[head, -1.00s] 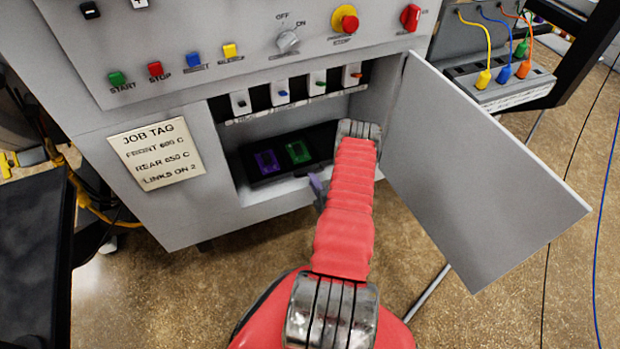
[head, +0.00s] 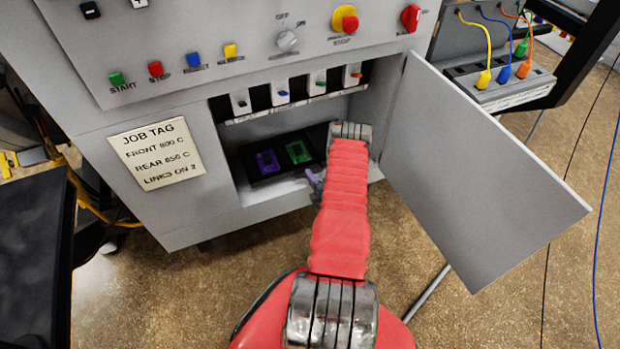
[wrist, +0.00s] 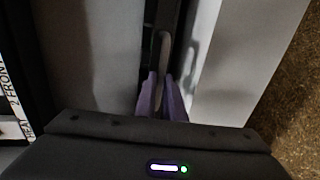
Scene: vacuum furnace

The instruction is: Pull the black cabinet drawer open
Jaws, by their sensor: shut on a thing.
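The black drawer (head: 262,177) is low inside the open grey cabinet bay, with a purple and a green fitting on top. In the wrist view its dark front (wrist: 165,14) runs up the picture, with a pale slim handle (wrist: 164,48) on it. My gripper (head: 316,180) is at the bay's front opening, partly hidden by my red arm. In the wrist view, the purple fingers of my gripper (wrist: 161,90) are closed on the handle's near end. The drawer looks to be inside the bay; how far it sits in is hard to tell.
The grey cabinet door (head: 470,170) is swung open on the right, close to my arm. Several switches (head: 282,92) hang above the bay. A job tag (head: 157,153) is on the left panel. The floor (head: 180,300) in front is clear.

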